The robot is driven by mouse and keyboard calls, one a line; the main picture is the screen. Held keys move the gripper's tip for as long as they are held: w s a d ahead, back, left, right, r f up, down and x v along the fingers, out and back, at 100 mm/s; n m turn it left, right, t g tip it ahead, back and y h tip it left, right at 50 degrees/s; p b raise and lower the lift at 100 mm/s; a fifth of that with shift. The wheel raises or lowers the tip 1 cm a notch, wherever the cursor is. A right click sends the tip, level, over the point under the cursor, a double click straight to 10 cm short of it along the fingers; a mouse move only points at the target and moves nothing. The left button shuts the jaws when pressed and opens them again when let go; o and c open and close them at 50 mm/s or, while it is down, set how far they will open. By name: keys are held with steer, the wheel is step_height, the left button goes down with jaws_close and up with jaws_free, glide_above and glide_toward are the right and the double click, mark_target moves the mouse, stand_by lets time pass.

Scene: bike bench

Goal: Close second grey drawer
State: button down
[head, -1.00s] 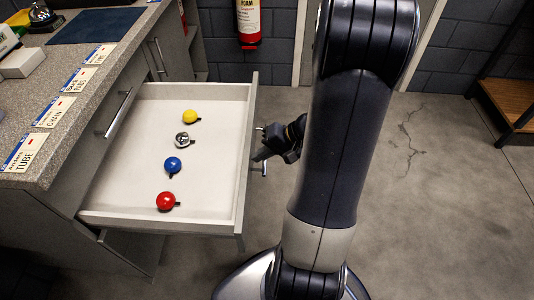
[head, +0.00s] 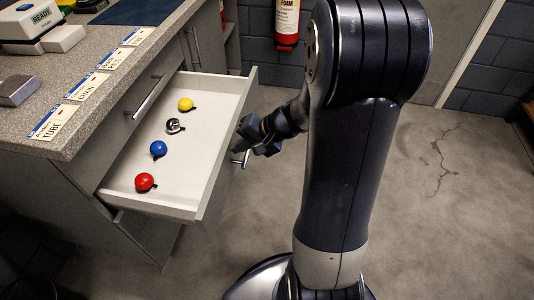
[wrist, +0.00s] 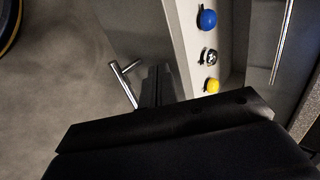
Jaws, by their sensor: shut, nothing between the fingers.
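The grey drawer (head: 206,200) stands partly open below the worktop in the head view. In it lie a yellow bell (head: 185,104), a silver bell (head: 175,126), a blue bell (head: 158,149) and a red bell (head: 145,182). My gripper (head: 242,146) is shut and empty at the outer side of the drawer front, beside its bar handle (head: 246,159). The wrist view shows the handle (wrist: 125,85) next to the dark finger (wrist: 158,86) against the drawer front. My arm hides part of the gripper, and I cannot tell exact contact.
The worktop (head: 85,130) carries several labels and boxes. A closed drawer's handle (head: 147,98) shows above the open drawer. A red extinguisher (head: 287,22) hangs on the back wall. The concrete floor (head: 430,230) at right is clear.

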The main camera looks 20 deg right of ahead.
steer(key=w+a, duration=0.6)
steer(key=a, duration=0.4)
steer(key=w+a+b, duration=0.1)
steer(key=w+a, duration=0.6)
steer(key=a, duration=0.3)
steer(key=shift+w, duration=0.3)
steer(key=shift+d, duration=0.1)
